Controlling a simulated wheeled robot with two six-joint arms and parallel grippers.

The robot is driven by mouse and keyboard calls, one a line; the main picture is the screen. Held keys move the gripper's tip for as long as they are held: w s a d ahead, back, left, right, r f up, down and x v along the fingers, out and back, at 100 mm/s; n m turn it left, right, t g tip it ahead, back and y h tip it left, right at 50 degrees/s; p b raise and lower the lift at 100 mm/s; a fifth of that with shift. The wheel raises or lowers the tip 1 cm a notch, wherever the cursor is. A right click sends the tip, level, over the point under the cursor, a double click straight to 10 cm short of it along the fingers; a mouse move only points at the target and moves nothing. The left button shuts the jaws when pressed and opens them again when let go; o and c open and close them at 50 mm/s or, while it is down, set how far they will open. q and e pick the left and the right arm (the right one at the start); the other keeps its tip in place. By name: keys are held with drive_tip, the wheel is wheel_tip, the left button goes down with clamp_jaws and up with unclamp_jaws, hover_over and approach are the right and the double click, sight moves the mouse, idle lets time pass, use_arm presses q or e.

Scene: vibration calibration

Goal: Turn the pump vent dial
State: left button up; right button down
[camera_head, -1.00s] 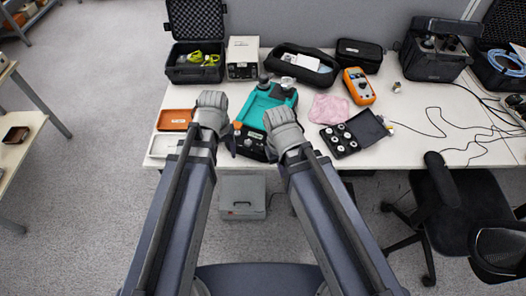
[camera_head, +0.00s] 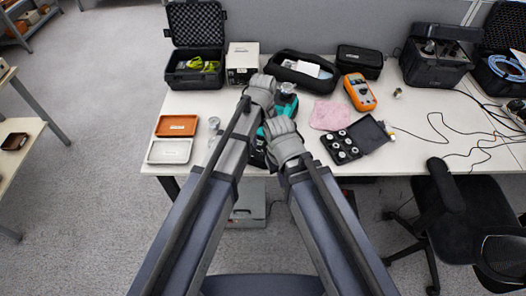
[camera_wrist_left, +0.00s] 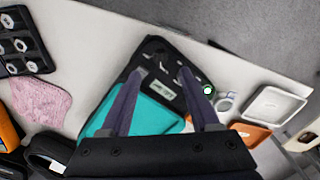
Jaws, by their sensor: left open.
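The pump, a teal and black unit (camera_wrist_left: 140,115), lies on the table, and the left wrist view shows it beneath my left gripper (camera_wrist_left: 162,72). In the head view only parts of the pump (camera_head: 288,104) show between my arms. The left gripper's two fingers are apart, above the pump's black panel with a pale label, with nothing between them. A small round part with a white and green face (camera_wrist_left: 208,89) shows at the panel's edge, beside one finger. I cannot tell which part is the vent dial. My right gripper (camera_head: 285,147) is near the pump's front; its fingers are hidden.
An orange tray (camera_head: 177,125) and a white tray (camera_head: 168,151) lie to the left. A pink cloth (camera_head: 329,115), an orange meter (camera_head: 360,92) and a black case of small round parts (camera_head: 341,147) are to the right. Open black case (camera_head: 195,68) stands at the back.

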sight(263, 152)
use_arm(q)
wheel_tip(263, 152, down, 7)
drive_tip(key=b, duration=0.6)
drive_tip(key=shift+f+b, duration=0.2)
drive_tip(key=shift+b, duration=0.2)
drive_tip(key=shift+r, duration=0.1)
drive_tip(key=shift+c, duration=0.4)
clamp_jaws()
